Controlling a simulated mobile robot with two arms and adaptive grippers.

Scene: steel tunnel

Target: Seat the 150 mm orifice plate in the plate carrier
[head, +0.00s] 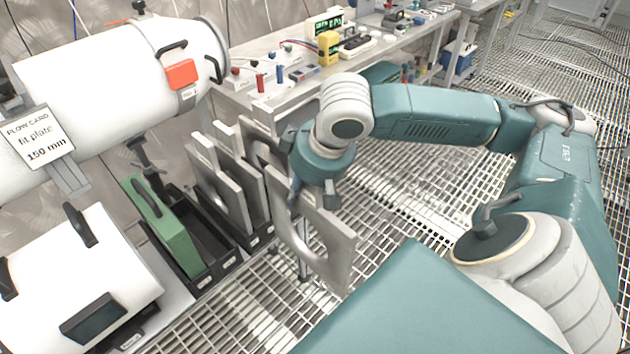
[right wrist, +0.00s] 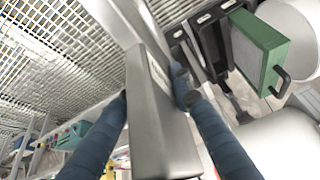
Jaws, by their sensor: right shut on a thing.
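My right gripper (head: 318,192) is shut on a grey metal orifice plate (head: 340,248) with a large round hole, held in the air above the grating. In the right wrist view the plate (right wrist: 155,120) shows edge-on between the two blue fingers of the gripper (right wrist: 153,88); a small label on its edge is too small to read. A flow card (head: 38,140) reads "fit plate 150 mm" and hangs at the white pipe (head: 100,80). I cannot tell for sure which part is the plate carrier. My left gripper is not in view.
Several other grey plates (head: 228,180) stand in a black rack left of the held plate. A green slab (head: 168,228) with a black handle stands in a black holder beside them. A white housing (head: 75,285) is at lower left. A bench (head: 300,85) with tools runs behind.

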